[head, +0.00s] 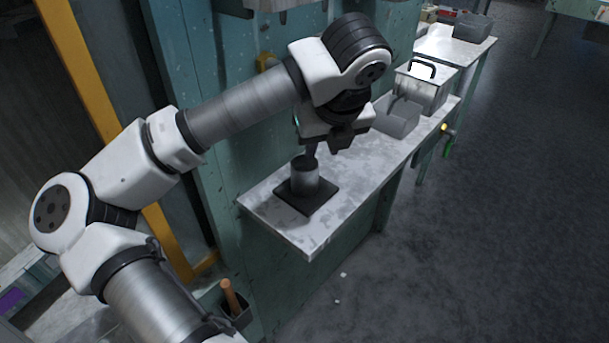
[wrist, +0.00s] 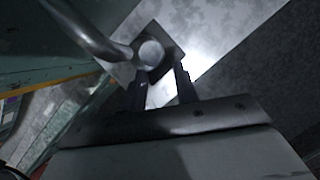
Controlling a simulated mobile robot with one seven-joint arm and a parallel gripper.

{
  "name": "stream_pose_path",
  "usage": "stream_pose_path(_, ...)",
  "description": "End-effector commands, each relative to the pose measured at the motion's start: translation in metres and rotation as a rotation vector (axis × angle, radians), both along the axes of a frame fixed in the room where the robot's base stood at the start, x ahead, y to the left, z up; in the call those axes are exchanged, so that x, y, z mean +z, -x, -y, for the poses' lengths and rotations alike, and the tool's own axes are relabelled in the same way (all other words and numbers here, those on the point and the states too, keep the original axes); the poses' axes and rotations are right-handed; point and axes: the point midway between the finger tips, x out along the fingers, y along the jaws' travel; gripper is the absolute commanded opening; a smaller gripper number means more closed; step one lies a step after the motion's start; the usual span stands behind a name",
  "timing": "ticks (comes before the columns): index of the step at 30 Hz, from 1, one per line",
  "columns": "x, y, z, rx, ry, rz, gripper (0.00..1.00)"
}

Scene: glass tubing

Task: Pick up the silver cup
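The silver cup (head: 304,180) stands upright on a black square plate (head: 318,202) near the close end of a worktable. My gripper (head: 311,150) is just above the cup in the head view, pointing down, and its fingertips are partly hard to make out. In the wrist view the cup (wrist: 151,52) lies just beyond the fingertips, nearer the left finger. There my gripper (wrist: 162,72) is open, with its two fingers apart and nothing between them. I cannot tell whether a finger touches the cup.
The worktable (head: 270,212) has bare surface around the plate. A grey bin (head: 398,119) and a metal box with a black handle (head: 424,88) stand farther back. A teal panel (head: 215,160) rises on the left. A curved metal pipe (wrist: 88,30) crosses the wrist view beside the cup.

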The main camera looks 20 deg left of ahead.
Motion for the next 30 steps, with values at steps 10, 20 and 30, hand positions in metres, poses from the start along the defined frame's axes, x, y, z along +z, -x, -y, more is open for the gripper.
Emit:
stream_pose_path(10,-0.027,-0.011,-0.009,-0.001,0.005,-0.001,0.30)
stream_pose_path(20,-0.063,-0.024,-0.019,-0.004,0.003,0.002,0.30)
stream_pose_path(30,-0.065,-0.025,-0.019,-0.003,0.002,0.002,0.14)
